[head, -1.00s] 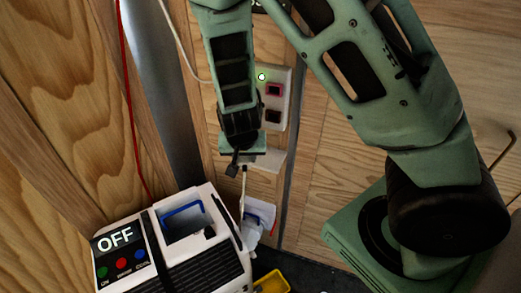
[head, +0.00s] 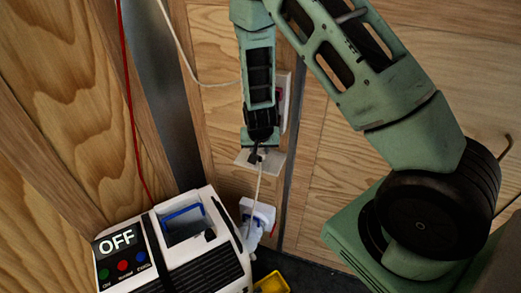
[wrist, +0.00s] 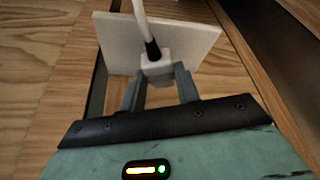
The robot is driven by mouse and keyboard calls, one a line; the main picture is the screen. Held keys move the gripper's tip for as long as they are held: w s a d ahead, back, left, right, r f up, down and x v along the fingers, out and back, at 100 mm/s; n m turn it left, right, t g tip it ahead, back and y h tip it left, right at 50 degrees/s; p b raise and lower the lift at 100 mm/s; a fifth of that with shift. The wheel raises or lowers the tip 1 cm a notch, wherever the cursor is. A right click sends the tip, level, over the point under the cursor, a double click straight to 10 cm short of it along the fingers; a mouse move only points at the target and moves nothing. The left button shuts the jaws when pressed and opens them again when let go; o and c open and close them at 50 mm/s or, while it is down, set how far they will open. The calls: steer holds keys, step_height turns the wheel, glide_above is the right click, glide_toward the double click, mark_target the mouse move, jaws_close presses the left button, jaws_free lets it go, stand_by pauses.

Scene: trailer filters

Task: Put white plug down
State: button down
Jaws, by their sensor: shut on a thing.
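My gripper (head: 257,153) is shut on the white plug (wrist: 156,68), with one finger on each side of it in the wrist view. A white cable with a black sleeve (wrist: 153,48) runs from the plug. In the head view the cable (head: 258,185) hangs down from the gripper. A small white shelf (wrist: 118,40) is right behind the plug in the wrist view; in the head view the shelf (head: 276,163) sits on the wood wall at the gripper. I cannot tell whether the plug touches it.
A white and black machine (head: 180,245) with an OFF display stands below left. A white outlet or plug piece (head: 258,215) is beside it. A wall panel (head: 284,95) is mostly hidden by my arm. A yellow container (head: 272,283) is at the bottom edge.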

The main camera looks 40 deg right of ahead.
steer(key=shift+w+d+f+p, duration=0.2)
steer(key=shift+d+f+p, duration=0.1)
steer(key=shift+f, duration=0.45)
steer(key=shift+f, duration=0.1)
steer(key=shift+f+b, duration=0.4)
steer(key=shift+b, duration=0.1)
steer(key=shift+f, duration=0.1)
steer(key=c, duration=1)
jaws_free()
steer(key=shift+c, duration=0.2)
